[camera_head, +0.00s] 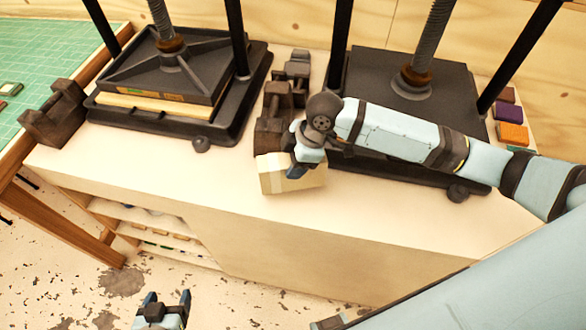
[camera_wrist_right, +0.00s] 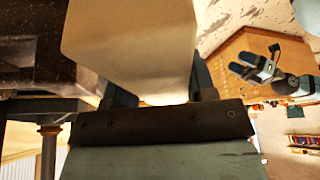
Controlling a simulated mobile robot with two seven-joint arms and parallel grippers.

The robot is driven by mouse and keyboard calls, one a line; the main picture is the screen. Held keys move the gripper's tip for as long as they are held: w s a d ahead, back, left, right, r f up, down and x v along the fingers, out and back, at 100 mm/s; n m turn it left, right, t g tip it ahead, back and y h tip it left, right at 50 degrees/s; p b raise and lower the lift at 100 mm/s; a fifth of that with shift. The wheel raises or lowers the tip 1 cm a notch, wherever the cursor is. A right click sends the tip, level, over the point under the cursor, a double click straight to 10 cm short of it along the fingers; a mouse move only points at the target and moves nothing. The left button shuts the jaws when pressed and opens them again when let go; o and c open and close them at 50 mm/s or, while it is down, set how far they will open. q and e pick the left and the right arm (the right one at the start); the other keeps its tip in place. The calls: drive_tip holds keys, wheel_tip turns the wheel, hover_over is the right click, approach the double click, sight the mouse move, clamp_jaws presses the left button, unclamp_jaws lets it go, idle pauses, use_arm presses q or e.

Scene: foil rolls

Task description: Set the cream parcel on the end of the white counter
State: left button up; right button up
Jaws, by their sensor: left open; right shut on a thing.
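The cream parcel (camera_head: 283,180) is a pale block over the middle of the white counter (camera_head: 190,180), near its front edge. My right gripper (camera_head: 302,168) reaches in from the right and is shut on the parcel. In the right wrist view the parcel (camera_wrist_right: 130,45) fills the upper middle between the fingers. I cannot tell whether its underside touches the counter. My left gripper (camera_head: 164,311) is open and empty, low in front of the counter. It also shows in the right wrist view (camera_wrist_right: 258,64).
A dark press (camera_head: 250,100) stands on the counter's left part, and another press (camera_head: 455,95) stands behind my right arm. Dark metal blocks (camera_head: 272,132) sit between them. Coloured blocks (camera_head: 512,132) lie at the far right. The front strip of counter is clear.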

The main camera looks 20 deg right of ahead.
drive_tip(key=shift+f, duration=2)
drive_tip(key=shift+f, duration=0.15)
drive_tip(key=o, duration=1.3)
drive_tip(key=shift+c, duration=0.2)
